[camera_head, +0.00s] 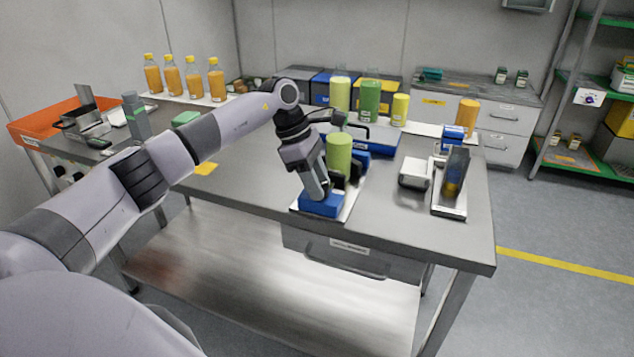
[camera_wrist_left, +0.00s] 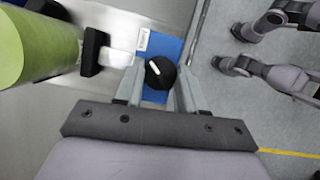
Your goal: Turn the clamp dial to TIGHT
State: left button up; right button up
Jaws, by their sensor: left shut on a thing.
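The clamp dial (camera_wrist_left: 160,72) is a round black knob with a white pointer line on a blue block. The blue block (camera_head: 320,207) sits at the front end of a pale base plate near the table's front edge. My left gripper (camera_head: 322,196) reaches down onto it and is shut on the dial, with a finger on each side in the left wrist view (camera_wrist_left: 160,84). The fingers hide the dial in the head view. A light green cylinder (camera_head: 339,150) stands behind, beside a black clamp jaw (camera_wrist_left: 93,52). The dial's markings are not readable. My right gripper is not in view.
Right of the clamp are a grey-white box (camera_head: 414,173) and a tray (camera_head: 449,207) holding a dark upright part. Green cylinders (camera_head: 370,98) stand behind. Bottles of orange liquid (camera_head: 216,80) stand at the back left. The front left table surface is mostly clear.

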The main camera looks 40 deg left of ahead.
pick_arm(q)
jog(key=shift+m, duration=0.7)
jog(key=o, duration=1)
jog(key=shift+o, duration=0.2)
jog(key=shift+r, duration=0.1)
jog(key=v, duration=0.7)
jog(key=shift+w+b, duration=0.15)
jog(key=shift+b, duration=0.2)
